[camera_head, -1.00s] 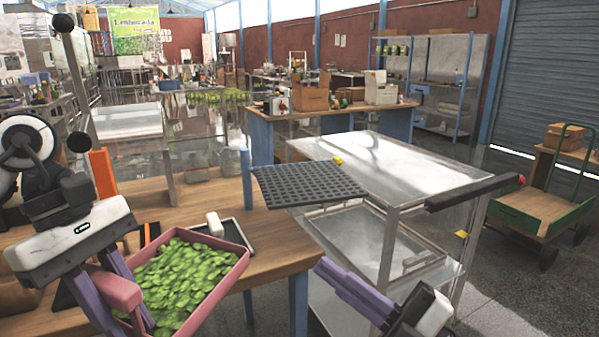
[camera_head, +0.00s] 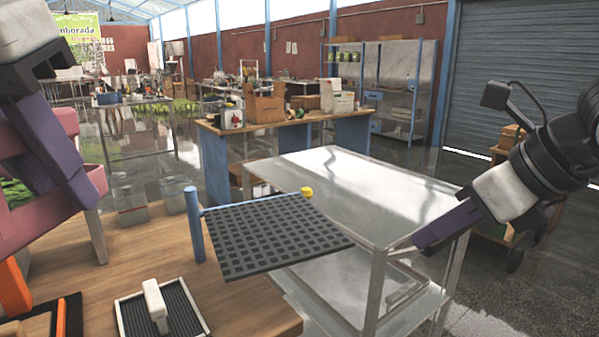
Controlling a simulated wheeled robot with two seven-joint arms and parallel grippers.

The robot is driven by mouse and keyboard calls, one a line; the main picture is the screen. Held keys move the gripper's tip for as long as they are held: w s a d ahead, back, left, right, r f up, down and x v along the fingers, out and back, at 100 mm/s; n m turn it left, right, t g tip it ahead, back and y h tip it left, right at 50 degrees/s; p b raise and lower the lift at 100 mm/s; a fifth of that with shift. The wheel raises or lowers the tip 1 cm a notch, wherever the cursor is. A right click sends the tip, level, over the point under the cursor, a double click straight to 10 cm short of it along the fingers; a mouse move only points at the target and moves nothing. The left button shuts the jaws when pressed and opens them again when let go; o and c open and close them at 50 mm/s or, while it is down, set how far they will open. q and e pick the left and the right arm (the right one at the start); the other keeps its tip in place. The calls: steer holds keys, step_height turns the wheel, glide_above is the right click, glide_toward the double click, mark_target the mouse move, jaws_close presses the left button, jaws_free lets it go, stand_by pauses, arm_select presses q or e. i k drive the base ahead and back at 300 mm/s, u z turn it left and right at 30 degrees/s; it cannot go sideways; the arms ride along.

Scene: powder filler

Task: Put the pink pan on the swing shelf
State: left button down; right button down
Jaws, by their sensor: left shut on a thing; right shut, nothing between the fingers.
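The pink pan (camera_head: 30,222) is at the left edge of the head view, partly cut off, with a bit of green leaves showing inside. My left gripper (camera_head: 75,180), with purple fingers, is shut on the pan's edge and holds it above the wooden table. The swing shelf is a dark perforated panel (camera_head: 270,238) on a blue post (camera_head: 194,225), extending to the right from the table toward the metal cart. My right gripper (camera_head: 425,240) is shut and empty, its purple fingers to the right of the shelf and apart from it.
A metal cart (camera_head: 350,200) stands behind and right of the shelf. The wooden table (camera_head: 240,310) holds a small black tray (camera_head: 185,312) with a white-handled tool (camera_head: 155,300). An orange object (camera_head: 14,290) stands at the lower left.

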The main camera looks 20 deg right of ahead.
mark_target(271, 226)
steer(key=i, duration=0.85)
